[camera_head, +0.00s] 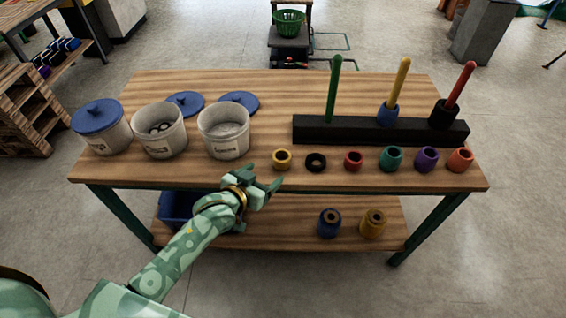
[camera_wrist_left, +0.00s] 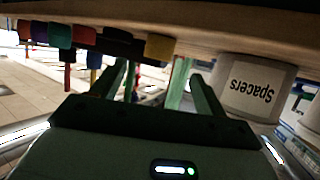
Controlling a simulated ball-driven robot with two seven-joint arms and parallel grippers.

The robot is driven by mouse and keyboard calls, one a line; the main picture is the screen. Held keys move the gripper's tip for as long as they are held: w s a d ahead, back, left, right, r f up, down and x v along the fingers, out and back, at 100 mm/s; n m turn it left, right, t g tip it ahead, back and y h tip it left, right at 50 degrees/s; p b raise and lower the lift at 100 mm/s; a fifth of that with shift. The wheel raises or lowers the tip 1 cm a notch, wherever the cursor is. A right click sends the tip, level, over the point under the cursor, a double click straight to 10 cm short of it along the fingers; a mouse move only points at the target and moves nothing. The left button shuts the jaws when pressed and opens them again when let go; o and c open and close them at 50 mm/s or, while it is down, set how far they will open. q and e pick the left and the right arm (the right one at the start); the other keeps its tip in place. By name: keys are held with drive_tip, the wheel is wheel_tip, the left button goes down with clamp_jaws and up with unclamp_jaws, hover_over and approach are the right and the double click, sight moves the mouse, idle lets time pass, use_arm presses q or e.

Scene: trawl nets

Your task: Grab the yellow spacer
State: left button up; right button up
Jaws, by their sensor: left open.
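A small yellow spacer (camera_head: 282,159) stands upright on the table at the left end of the front row of coloured spacers. In the upside-down left wrist view the yellow spacer (camera_wrist_left: 160,47) shows beyond the fingertips, nearly centred between them. My left gripper (camera_head: 264,176) is open and empty at the table's front edge, just left of and nearer than this spacer, apart from it. Its two fingers also show in the left wrist view (camera_wrist_left: 158,70). Another yellow spacer (camera_head: 373,224) stands on the lower shelf. My right gripper is not in view.
Close to the right of the yellow spacer stands a black spacer (camera_head: 316,162), then a red one (camera_head: 353,160) and others. A white bucket (camera_head: 223,133) labelled "Spacers" in the left wrist view (camera_wrist_left: 252,88) stands left. A black peg rack (camera_head: 350,131) lies behind.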

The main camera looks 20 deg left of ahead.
sight(277, 162)
use_arm(q)
drive_tip(key=b+x, duration=0.1)
drive_tip(key=x, duration=0.4)
drive_tip(key=shift+f+b, duration=0.3)
drive_tip(key=shift+b, duration=0.05)
drive_tip(key=b+x, duration=0.1)
drive_tip(key=x, duration=0.1)
drive_tip(key=b+x, duration=0.1)
drive_tip(key=x, duration=0.3)
drive_tip(key=shift+w+r+b, duration=0.1)
drive_tip(key=shift+r+b, duration=0.3)
drive_tip(key=shift+r, duration=0.2)
drive_tip(key=c, duration=1.1)
